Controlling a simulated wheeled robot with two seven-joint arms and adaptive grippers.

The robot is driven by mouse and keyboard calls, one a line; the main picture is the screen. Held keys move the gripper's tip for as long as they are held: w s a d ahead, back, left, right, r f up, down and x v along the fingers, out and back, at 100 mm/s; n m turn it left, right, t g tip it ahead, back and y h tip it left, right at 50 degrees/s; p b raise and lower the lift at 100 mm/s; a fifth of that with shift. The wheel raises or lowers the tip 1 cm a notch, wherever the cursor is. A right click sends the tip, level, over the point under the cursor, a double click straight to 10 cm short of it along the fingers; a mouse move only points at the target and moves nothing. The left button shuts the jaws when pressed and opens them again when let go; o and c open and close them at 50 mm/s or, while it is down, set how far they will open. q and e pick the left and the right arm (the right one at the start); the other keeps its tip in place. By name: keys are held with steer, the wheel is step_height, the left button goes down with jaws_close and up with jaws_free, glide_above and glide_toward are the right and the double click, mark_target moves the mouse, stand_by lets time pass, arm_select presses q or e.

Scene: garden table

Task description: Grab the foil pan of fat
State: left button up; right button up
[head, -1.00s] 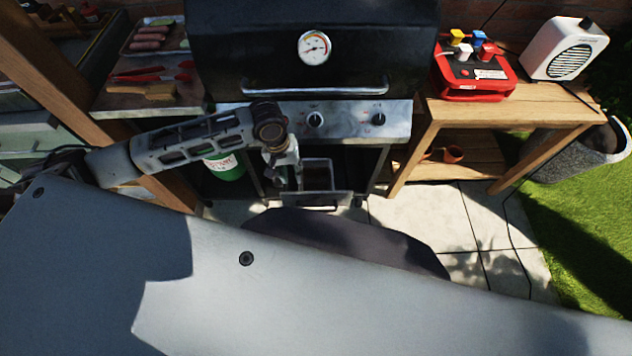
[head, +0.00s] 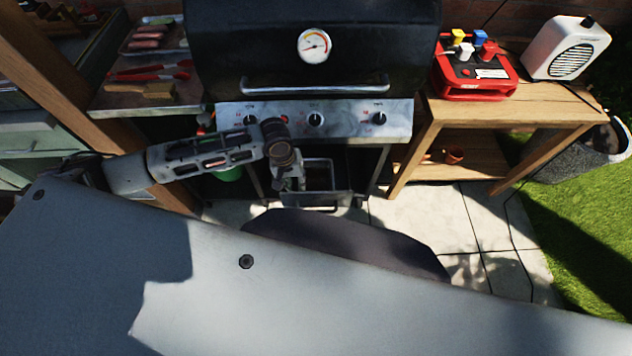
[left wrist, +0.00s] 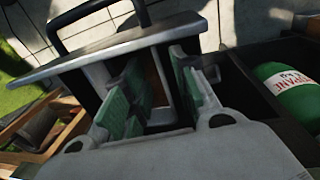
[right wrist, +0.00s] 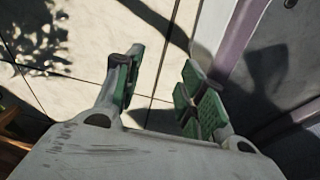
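A drawer-like tray (head: 328,198) is pulled out below the grill, with a black handle on its metal front. Inside it a pale-rimmed shape with a dark brown inside (head: 319,176) shows, probably the foil pan; my gripper hides part of it. My left gripper (head: 288,184) points down at the left side of this tray. In the left wrist view its green-padded fingers (left wrist: 158,82) are apart, with a pale rim and brown surface between and beyond them; I cannot tell whether they touch it. My right gripper (right wrist: 158,85) is open and empty above the paving.
The black grill (head: 315,60) stands behind, lid closed. A green gas bottle (left wrist: 285,88) is beside the tray under the grill. A wooden side table (head: 540,110) at right holds a red caddy (head: 475,75) and a white speaker-like box (head: 565,48). Paving in front is clear.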

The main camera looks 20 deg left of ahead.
mark_target(316, 181)
arm_select(q)
steer(key=shift+w+d+f, duration=0.1)
steer(key=shift+d+f, duration=0.05)
steer(key=shift+f, duration=0.45)
steer(key=f, duration=0.2)
steer(key=shift+w+d+f+b, duration=0.15)
steer(key=shift+d+f+b, duration=0.2)
steer(key=shift+b, duration=0.05)
steer(key=shift+f, duration=0.5)
arm_select(e)
steer(key=w, duration=0.1)
steer(key=w+a, duration=0.1)
steer(key=shift+w+a+r, duration=0.1)
steer(key=shift+w+a, duration=0.1)
steer(key=shift+w, duration=0.2)
arm_select(q)
steer(key=shift+c, duration=0.3)
steer(key=c, duration=0.5)
jaws_close()
arm_select(e)
steer(key=shift+s+d, duration=0.1)
steer(key=shift+s, duration=0.45)
